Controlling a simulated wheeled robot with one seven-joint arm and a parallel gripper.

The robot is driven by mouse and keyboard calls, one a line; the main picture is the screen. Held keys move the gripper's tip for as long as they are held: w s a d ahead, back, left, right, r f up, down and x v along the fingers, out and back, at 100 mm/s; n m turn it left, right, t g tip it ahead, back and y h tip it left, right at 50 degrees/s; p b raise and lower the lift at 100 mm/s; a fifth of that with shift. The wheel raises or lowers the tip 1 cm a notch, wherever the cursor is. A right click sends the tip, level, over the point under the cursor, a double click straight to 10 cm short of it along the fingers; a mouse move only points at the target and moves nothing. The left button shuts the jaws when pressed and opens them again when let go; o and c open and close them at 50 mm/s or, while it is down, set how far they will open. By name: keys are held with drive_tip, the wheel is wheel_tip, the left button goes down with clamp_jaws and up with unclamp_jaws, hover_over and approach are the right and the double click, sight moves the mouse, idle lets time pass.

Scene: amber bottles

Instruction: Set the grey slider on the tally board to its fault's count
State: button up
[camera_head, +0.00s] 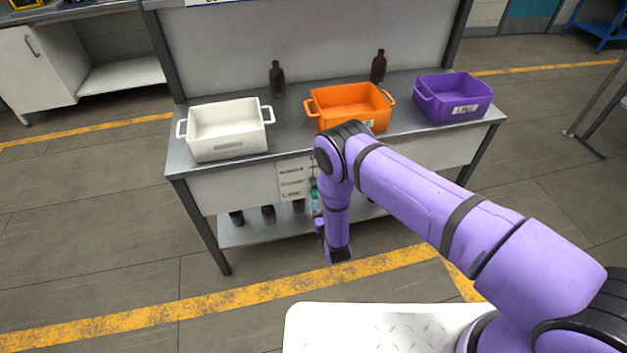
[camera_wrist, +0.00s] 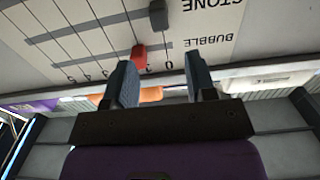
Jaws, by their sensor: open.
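The tally board (camera_wrist: 205,22) fills the upper part of the wrist view, upside down, with rows lettered STONE and BUBBLE and a number scale starting at 0. The grey slider (camera_wrist: 158,14) sits on the STONE row, near the 0 end. A red slider (camera_wrist: 139,53) is on the BUBBLE row. My gripper (camera_wrist: 160,78) is open and empty, its fingers apart before the board's number edge, below both sliders in the picture. The fingers hide part of the scale. In the head view the board (camera_head: 291,176) hangs on the bench front, partly behind my arm.
On the bench stand a white bin (camera_head: 228,147), an orange bin (camera_head: 345,99), a purple bin (camera_head: 470,84) and two amber bottles (camera_head: 277,78) (camera_head: 378,66). More dark bottles (camera_head: 268,213) stand on the lower shelf. The floor left of the bench is clear.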

sight(315, 183)
drive_tip(key=x, duration=1)
clamp_jaws()
